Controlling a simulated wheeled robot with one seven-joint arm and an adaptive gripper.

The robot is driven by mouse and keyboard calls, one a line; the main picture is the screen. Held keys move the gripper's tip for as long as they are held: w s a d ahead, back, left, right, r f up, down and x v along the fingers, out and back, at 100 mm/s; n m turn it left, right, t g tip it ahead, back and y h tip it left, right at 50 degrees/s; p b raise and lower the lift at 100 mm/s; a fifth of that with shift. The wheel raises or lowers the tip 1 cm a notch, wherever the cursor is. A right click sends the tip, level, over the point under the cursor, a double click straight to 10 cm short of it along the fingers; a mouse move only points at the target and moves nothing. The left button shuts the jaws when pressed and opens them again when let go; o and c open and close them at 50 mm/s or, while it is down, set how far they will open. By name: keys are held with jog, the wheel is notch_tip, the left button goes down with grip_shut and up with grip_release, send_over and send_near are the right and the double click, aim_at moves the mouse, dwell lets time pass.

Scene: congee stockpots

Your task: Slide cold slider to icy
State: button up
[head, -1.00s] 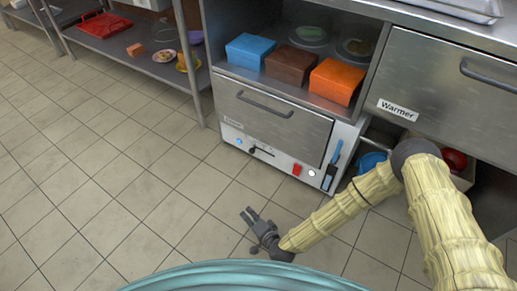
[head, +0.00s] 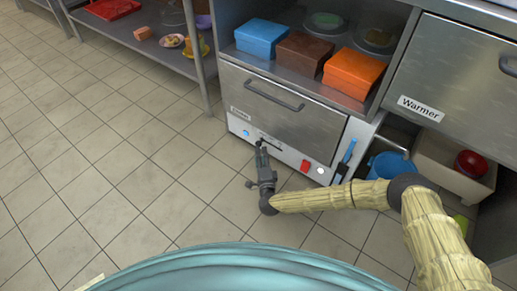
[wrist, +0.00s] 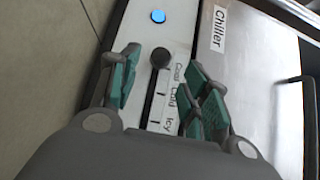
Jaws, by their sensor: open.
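The chiller (head: 285,118) has a silver drawer front above a pale control strip. In the wrist view the cold slider's round black knob (wrist: 160,57) sits on a dark slot (wrist: 148,105) marked Cool, Cold and Icy, at the Cool end. The Icy mark is the one nearest the wrist camera. My gripper (head: 261,152) is in front of the strip, its fingers pointing at the slider. In the wrist view its green-padded fingers are open, one on each side of the knob and slot. I cannot tell whether either touches the knob. In the head view the fingers partly cover the slider.
A blue light (wrist: 158,16) is beside the slider. Blue, brown and orange boxes (head: 355,72) stand above the chiller. The floor in front is clear.

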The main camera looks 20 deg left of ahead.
aim_at(260, 142)
jog(key=shift+b+x, duration=0.95)
jog(key=shift+x, duration=1.9)
grip_shut()
jog(key=shift+s, duration=0.1)
